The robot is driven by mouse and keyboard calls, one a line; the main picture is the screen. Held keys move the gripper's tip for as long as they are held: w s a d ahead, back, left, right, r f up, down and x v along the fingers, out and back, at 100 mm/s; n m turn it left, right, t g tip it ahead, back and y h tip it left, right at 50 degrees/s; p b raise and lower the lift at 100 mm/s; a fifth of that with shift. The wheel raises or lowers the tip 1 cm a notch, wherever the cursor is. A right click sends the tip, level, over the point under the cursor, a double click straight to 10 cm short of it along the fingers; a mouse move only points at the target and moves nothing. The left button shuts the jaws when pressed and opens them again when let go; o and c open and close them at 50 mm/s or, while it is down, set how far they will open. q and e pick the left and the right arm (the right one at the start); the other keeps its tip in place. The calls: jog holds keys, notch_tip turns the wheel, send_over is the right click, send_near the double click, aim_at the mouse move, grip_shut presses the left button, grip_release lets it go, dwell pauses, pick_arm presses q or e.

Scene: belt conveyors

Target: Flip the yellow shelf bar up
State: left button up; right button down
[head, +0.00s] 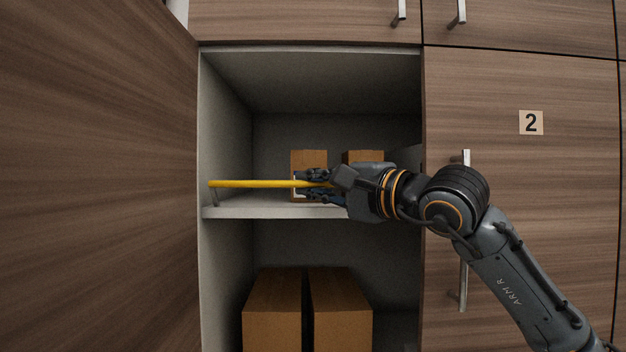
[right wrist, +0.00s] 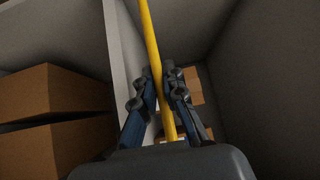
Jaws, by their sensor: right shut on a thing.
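The yellow shelf bar (head: 250,184) runs level across the front of the middle shelf (head: 262,211) in the open cabinet, a little above the shelf's edge. Its left end meets a small bracket by the left wall. My right gripper (head: 312,186) reaches in from the right and is shut on the bar. In the right wrist view the bar (right wrist: 150,42) passes between the two fingers (right wrist: 164,95). The bar's right part is hidden behind my gripper and wrist in the head view. My left gripper is not in view.
Two small boxes (head: 309,160) (head: 362,156) stand on the shelf behind the bar. Two larger boxes (head: 272,310) (head: 340,312) stand below. An open door (head: 95,180) flanks the left, and a closed door marked 2 (head: 575,190) the right. The space above the bar is clear.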

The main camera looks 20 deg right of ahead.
jog(key=m+g+p, duration=0.1)
jog(key=p, duration=0.1)
jog(key=w+r+m+g+h+p, duration=0.1)
jog(key=p, duration=0.1)
jog(key=w+m+g+p, duration=0.1)
jog(key=p, duration=0.2)
jog(key=shift+w+d+r+m+g+h, duration=0.1)
jog(key=shift+d+r+m+g+h, duration=0.2)
jog(key=shift+r+g, duration=0.1)
jog(key=shift+w+d+f+m+g+p, duration=0.15)
jog(key=shift+w+f+m+g+p, duration=0.3)
jog(key=shift+p, duration=0.95)
jog(key=shift+r+m+g, duration=0.1)
jog(key=shift+m+g, duration=0.15)
jog(key=shift+g, duration=0.2)
jog(key=c, duration=1.4)
grip_release()
jog(key=shift+w, duration=0.1)
jog(key=v, duration=1.2)
